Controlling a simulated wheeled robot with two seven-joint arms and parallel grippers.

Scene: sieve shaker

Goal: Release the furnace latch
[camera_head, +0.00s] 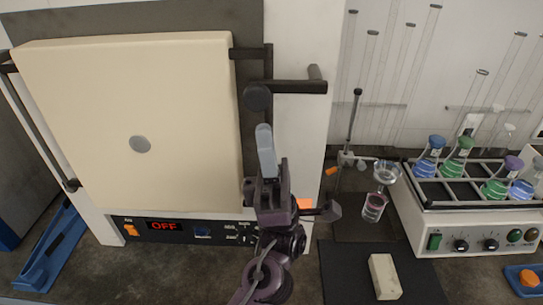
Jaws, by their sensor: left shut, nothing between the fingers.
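The furnace has a cream door (120,120), which looks closed. A dark latch (295,87) sits at the door's right edge, with a horizontal bar reaching right from a round knob (257,97) and a bracket above it. My left gripper (265,135) is shut and empty. In the picture its pale fingertips are just below the knob and the latch bar; I cannot tell whether they touch. The gripper covers part of the furnace's right side. My right gripper is not in view.
Below the door is a control panel with a display reading OFF (165,226). To the right are a stand with a small glass vessel (374,207), a pale block (384,277) on a black mat (345,290), and a shaker (470,225) with several flasks. A blue tray (55,250) lies at the left.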

